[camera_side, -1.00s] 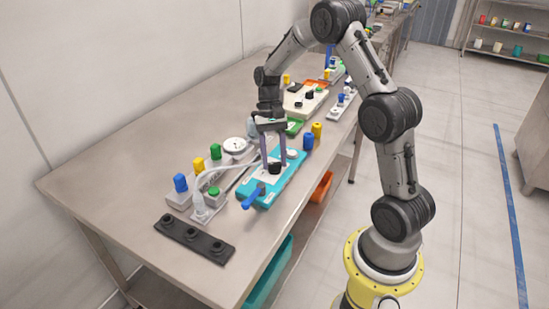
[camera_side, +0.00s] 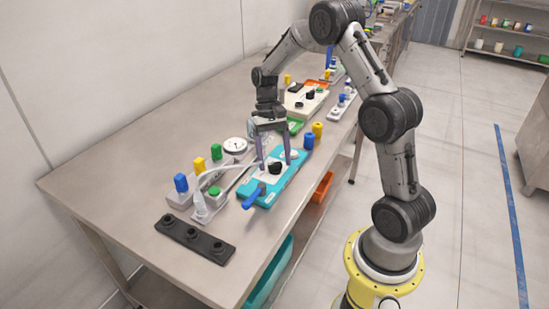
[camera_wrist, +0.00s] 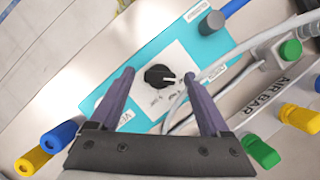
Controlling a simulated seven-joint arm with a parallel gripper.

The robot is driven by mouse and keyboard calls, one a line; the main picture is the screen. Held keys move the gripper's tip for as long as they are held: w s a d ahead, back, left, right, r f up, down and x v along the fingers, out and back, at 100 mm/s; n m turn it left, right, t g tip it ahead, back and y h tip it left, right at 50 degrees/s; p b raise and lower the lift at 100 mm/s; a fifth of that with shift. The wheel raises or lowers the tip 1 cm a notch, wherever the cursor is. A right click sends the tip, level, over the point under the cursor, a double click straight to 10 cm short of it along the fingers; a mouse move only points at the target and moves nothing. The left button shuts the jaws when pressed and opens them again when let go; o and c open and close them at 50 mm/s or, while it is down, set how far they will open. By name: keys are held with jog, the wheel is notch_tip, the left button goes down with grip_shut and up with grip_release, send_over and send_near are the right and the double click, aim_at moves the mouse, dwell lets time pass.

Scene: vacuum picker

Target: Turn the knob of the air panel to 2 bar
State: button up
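The teal panel (camera_side: 262,190) lies on the table and carries a black round knob (camera_side: 275,168) on a white plate. My gripper (camera_side: 275,164) points down over the panel. In the wrist view my gripper (camera_wrist: 160,75) is open, one finger on each side of the knob, with a clear gap to it on both sides. It holds nothing.
A blue handle (camera_side: 254,197) sticks out at the panel's near end. A grey strip (camera_wrist: 292,92) marked "AIR BAR" with coloured caps and a pale hose lies beside it. A round gauge (camera_side: 235,145) stands behind. Blue (camera_side: 309,140) and yellow (camera_side: 317,129) cylinders stand to the right.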

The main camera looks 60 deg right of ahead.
jog(key=v, duration=1.3)
jog(key=shift+d+r, duration=0.2)
jog(key=shift+r, duration=0.15)
jog(key=shift+w+a, duration=0.1)
jog(key=shift+w, duration=0.05)
